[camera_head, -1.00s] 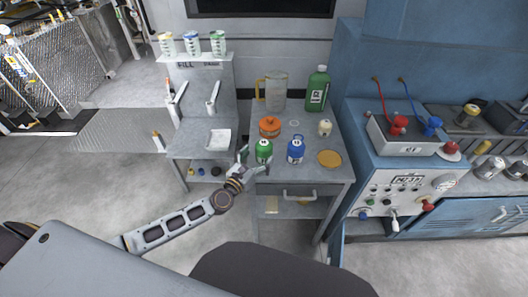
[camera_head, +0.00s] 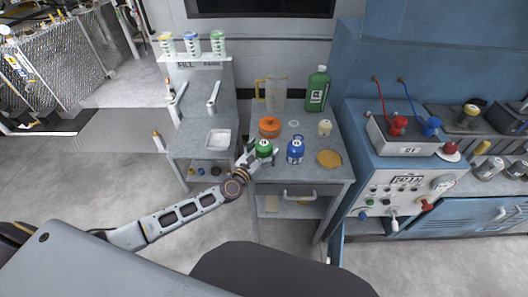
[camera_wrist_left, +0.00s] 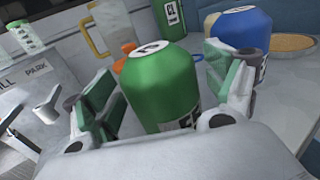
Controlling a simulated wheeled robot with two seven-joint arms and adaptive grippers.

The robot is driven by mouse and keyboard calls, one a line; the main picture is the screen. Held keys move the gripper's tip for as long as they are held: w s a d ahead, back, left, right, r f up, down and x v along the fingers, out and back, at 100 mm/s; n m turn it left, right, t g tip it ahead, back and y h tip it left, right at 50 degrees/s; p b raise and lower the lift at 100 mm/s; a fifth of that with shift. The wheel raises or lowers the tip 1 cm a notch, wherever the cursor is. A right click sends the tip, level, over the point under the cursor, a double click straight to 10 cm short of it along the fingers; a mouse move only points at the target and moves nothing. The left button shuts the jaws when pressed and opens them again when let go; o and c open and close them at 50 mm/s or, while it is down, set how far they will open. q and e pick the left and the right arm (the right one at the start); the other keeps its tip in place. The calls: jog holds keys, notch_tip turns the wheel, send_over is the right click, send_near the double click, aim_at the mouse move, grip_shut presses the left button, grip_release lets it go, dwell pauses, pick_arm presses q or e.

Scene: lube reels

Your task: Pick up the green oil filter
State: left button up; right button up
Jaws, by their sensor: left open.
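The green oil filter (camera_head: 264,147) stands at the front of the grey table, and my left gripper (camera_head: 261,156) is at it. In the left wrist view the green filter (camera_wrist_left: 163,88) stands between the two open fingers of my left gripper (camera_wrist_left: 165,105), one on each side. I cannot tell whether either finger touches it. In the head view the fingers hide its lower part. The blue oil filter (camera_head: 295,151) stands just to its right. My right gripper is not in view.
An orange-lidded container (camera_head: 269,127) stands just behind the green filter. A clear jug (camera_head: 275,93) and a green bottle (camera_head: 317,90) stand at the back. A yellow disc (camera_head: 329,158) and a small cream can (camera_head: 325,128) are at the right. A white tray (camera_head: 218,139) lies left.

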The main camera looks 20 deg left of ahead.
pick_arm(q)
jog(key=shift+w, duration=0.1)
jog(key=c, duration=1.3)
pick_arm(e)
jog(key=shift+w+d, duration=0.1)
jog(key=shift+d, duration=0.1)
